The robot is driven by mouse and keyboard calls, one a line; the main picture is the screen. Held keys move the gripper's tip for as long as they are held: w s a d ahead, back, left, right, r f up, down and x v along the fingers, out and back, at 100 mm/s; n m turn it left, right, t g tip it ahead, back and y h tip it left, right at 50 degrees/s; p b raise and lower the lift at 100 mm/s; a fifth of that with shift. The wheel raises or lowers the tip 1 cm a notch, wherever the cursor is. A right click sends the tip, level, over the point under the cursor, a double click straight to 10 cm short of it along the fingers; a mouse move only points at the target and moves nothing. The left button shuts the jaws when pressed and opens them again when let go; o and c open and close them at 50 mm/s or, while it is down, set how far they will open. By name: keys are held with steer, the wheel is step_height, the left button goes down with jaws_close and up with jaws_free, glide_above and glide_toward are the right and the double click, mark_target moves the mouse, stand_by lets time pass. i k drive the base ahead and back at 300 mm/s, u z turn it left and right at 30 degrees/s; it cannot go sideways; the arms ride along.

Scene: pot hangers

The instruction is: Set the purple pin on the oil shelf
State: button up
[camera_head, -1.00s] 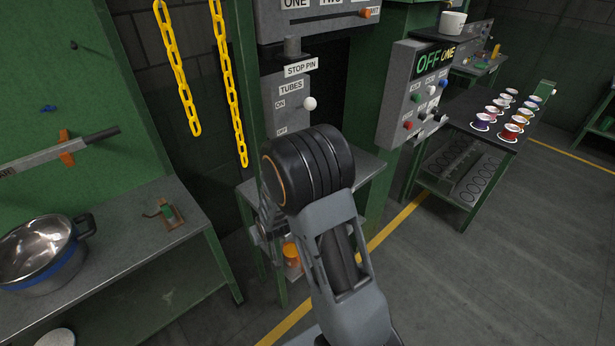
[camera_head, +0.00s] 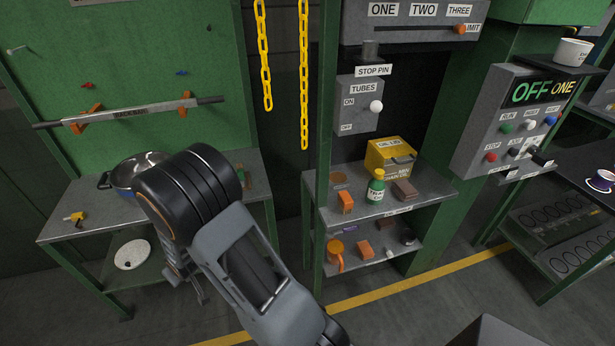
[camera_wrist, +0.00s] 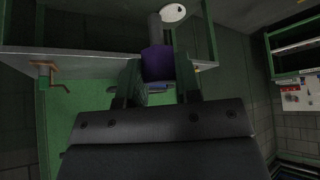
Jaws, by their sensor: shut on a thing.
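In the wrist view my gripper (camera_wrist: 158,68) is shut on the purple pin (camera_wrist: 157,60). The pin's purple part sits between the two fingers, with a grey end beyond it. In the head view my black wrist and grey arm link cover most of the gripper, and the held pin cannot be made out. The shelf unit stands to the right of my arm. Its upper shelf (camera_head: 335,215) carries a yellow oil can (camera_head: 390,153), a green bottle (camera_head: 376,188), an orange block (camera_head: 345,202) and a brown block (camera_head: 405,191). My gripper is apart from it.
A lower shelf (camera_head: 372,262) holds an orange mug (camera_head: 335,254) and several small items. A steel pot (camera_head: 135,172) stands on the left bench. Yellow chains (camera_head: 304,75) hang between bench and shelf unit. A control box (camera_head: 505,125) is at the right.

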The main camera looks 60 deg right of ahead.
mark_target(420, 179)
steer(key=u, duration=1.45)
steer(key=k, duration=1.75)
steer(key=z, duration=2.45)
